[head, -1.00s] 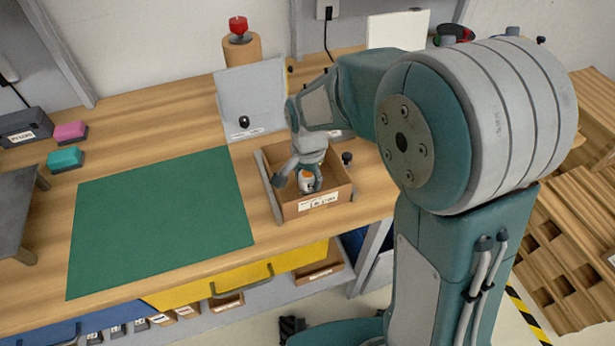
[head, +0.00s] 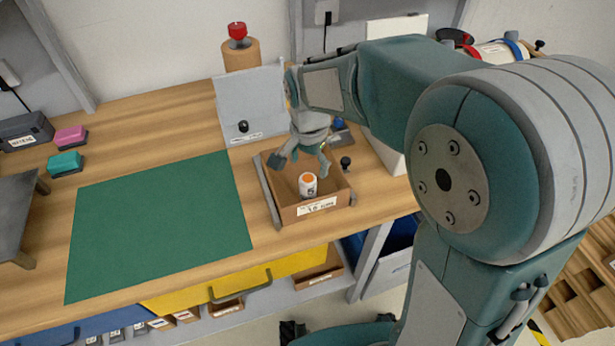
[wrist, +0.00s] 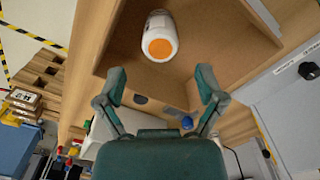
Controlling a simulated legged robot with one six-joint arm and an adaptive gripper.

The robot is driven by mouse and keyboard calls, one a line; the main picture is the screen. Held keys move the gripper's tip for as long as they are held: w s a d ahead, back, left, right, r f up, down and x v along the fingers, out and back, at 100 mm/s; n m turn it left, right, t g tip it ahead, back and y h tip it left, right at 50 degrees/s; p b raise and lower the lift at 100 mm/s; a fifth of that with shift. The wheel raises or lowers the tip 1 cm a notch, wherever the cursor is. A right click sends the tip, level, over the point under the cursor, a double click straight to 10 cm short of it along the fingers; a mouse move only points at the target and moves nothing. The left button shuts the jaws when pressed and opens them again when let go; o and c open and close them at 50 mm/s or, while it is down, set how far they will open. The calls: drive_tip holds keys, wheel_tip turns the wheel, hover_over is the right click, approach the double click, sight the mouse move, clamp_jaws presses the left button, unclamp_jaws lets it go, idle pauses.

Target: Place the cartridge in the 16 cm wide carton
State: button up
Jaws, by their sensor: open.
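The cartridge (head: 308,184) is a small white cylinder with an orange top. It stands inside the open brown carton (head: 318,207), whose front label appears to read 16 cm. In the wrist view the cartridge (wrist: 159,38) shows its orange end, with the carton's inner floor and wall around it. My gripper (head: 301,166) is open and empty above the carton, apart from the cartridge. In the wrist view its two fingers (wrist: 160,92) are spread wide with nothing between them.
A grey panel (head: 250,100) stands behind the carton. A green mat (head: 158,225) lies to the left, clear of objects. A black knob (head: 346,163) is at the carton's right side. Pink (head: 70,136) and teal (head: 65,163) blocks sit at the far left.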

sight(309, 178)
wheel_tip(309, 178, up, 5)
drive_tip(key=shift+a+r, duration=0.1)
drive_tip(key=shift+r, duration=0.1)
drive_tip(key=s+d+r+n+t, duration=0.2)
drive_tip(key=s+d+n, duration=0.1)
drive_tip(key=s+d, duration=0.3)
drive_tip(key=s+d+r+n+t, duration=0.3)
drive_tip(key=s+d, duration=0.3)
drive_tip(key=s, duration=0.5)
drive_tip(key=shift+s+n+t, duration=0.2)
drive_tip(key=shift+n+t, duration=0.1)
drive_tip(key=shift+n, duration=0.5)
